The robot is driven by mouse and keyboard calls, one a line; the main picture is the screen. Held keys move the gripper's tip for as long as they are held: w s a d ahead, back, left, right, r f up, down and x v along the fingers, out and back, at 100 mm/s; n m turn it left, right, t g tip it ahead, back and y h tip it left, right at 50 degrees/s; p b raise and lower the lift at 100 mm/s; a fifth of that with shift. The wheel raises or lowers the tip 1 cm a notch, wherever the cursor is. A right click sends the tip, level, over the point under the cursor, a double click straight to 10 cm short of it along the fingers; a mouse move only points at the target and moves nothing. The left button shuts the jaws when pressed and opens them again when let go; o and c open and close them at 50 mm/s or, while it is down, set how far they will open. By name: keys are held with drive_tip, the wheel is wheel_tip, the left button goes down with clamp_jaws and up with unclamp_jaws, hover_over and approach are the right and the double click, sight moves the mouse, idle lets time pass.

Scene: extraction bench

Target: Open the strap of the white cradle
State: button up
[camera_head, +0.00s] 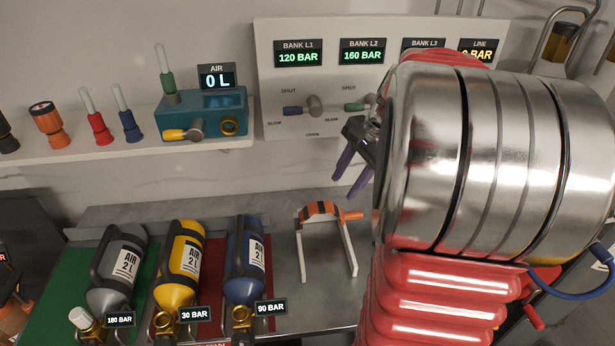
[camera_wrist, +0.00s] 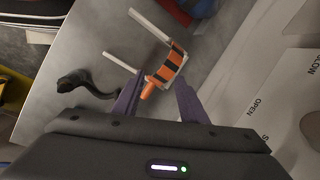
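The white cradle (camera_head: 349,256) stands on the metal bench, right of the cylinders. Its orange-and-black strap (camera_head: 321,210) lies across the back end, with an orange lever (camera_head: 350,216) sticking out to the right. No cylinder shows in the cradle. In the wrist view, the strap (camera_wrist: 173,66) and lever (camera_wrist: 149,90) appear around the fingertips, and the white bars (camera_wrist: 150,25) extend beyond. My gripper (camera_head: 346,186) is open and empty, its purple fingers (camera_wrist: 161,78) pointing down above the strap. In the head view, it is apart from the lever.
Grey (camera_head: 116,272), yellow (camera_head: 180,262) and blue (camera_head: 244,262) cylinders lie left of the cradle. A valve panel (camera_head: 290,100) is on the wall behind my gripper. A shelf (camera_head: 90,150) carries a teal air unit (camera_head: 205,112). My arm hides the bench's right side.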

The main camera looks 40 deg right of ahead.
sight(356, 212)
drive_tip(key=s+d+f+m, duration=0.1)
drive_tip(key=d+f+m, duration=0.1)
drive_tip(key=d, duration=0.3)
drive_tip(key=s+d+f+m+y, duration=0.1)
drive_tip(key=d+m, duration=0.2)
drive_tip(key=d, duration=0.3)
drive_tip(key=shift+s+f+t, duration=0.35)
drive_tip(key=shift+s+t, duration=0.05)
drive_tip(key=x, duration=1.4)
drive_tip(key=shift+r, duration=0.1)
drive_tip(key=shift+c, duration=0.5)
clamp_jaws()
drive_tip(key=shift+d, duration=0.1)
